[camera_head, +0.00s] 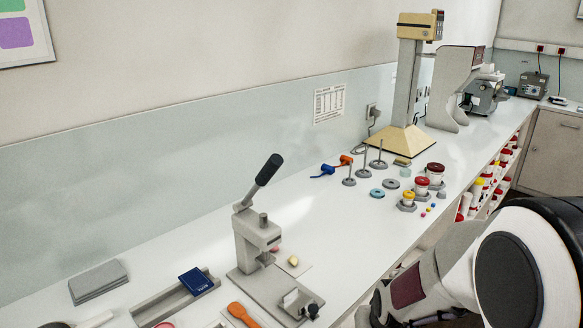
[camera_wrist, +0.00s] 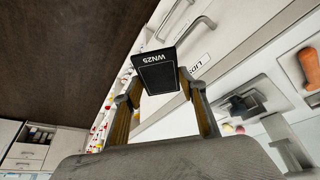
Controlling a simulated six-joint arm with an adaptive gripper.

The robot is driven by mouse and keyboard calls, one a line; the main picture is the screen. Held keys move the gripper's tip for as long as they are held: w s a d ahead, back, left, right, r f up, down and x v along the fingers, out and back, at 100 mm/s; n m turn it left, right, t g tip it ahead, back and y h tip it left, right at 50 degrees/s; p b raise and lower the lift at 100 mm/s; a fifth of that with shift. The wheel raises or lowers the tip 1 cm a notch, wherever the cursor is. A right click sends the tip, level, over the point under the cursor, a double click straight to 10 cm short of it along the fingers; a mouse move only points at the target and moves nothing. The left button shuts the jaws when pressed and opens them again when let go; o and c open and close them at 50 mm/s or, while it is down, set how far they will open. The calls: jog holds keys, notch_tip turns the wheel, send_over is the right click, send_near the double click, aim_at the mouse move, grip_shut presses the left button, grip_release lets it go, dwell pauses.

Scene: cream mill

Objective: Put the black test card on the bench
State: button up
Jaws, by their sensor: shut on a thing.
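The black test card (camera_wrist: 158,75), marked WN25, is held between the two fingers of my gripper (camera_wrist: 160,82) in the wrist view. The gripper is shut on it, and the card is tilted in that view. The white bench (camera_head: 330,215) runs from the lower left to the far right in the head view. My arm is at the lower right there, in front of the bench edge; the card cannot be made out in that view.
On the bench stand a lever press (camera_head: 258,240), a grey tray holding a dark blue box (camera_head: 195,281), a stack of grey sheets (camera_head: 98,281) and an orange-handled tool (camera_head: 243,314). Weights and red-topped pots (camera_head: 422,185) stand farther back. Bare bench lies between the press and the weights.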

jog(key=shift+s+f, duration=1.5)
jog(key=shift+f, duration=0.15)
jog(key=shift+r, duration=0.15)
notch_tip(320, 180, up, 15)
jog(key=w+a+n+y, duration=0.25)
jog(key=a+n, duration=0.35)
jog(key=a, duration=1.9)
jog(key=s+a+n+g, duration=0.1)
jog(key=s+a+n, duration=0.25)
jog(key=a, duration=0.95)
jog(key=shift+m+y, duration=0.25)
jog(key=shift+y, duration=0.1)
jog(key=shift+s+f, duration=0.2)
jog(key=shift+f, duration=2.2)
jog(key=shift+w+a, duration=0.1)
jog(key=shift+w+a, duration=5.55)
jog(key=shift+a, duration=0.05)
